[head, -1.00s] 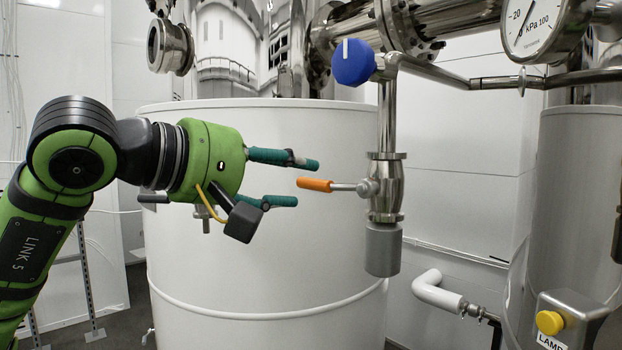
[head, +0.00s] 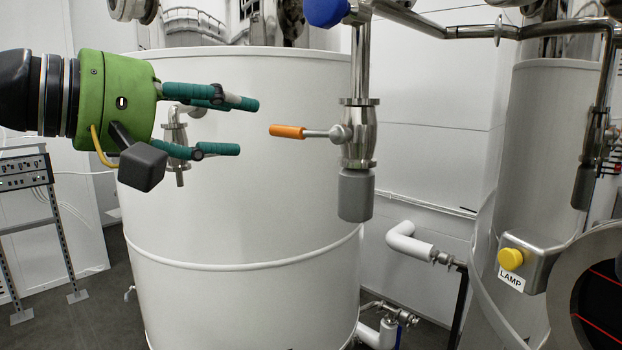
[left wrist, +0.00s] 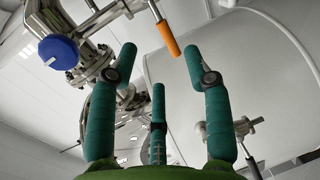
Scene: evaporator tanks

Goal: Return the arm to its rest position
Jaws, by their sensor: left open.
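My left gripper (head: 248,127) is green with teal fingers. It is open and empty, to the left of the orange valve handle (head: 287,131) and apart from it in the head view. The handle points left from a steel valve (head: 359,135) on a vertical pipe. In the left wrist view the gripper (left wrist: 160,60) has its fingers spread, and the orange handle (left wrist: 168,38) shows beyond the fingertips, with no finger closed on it. My right gripper is not in view.
A large white tank (head: 240,220) stands behind the gripper and valve. A blue knob (head: 325,10) is above, also seen in the left wrist view (left wrist: 58,52). A yellow lamp button (head: 511,259) is at right. A rack (head: 25,175) stands at left.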

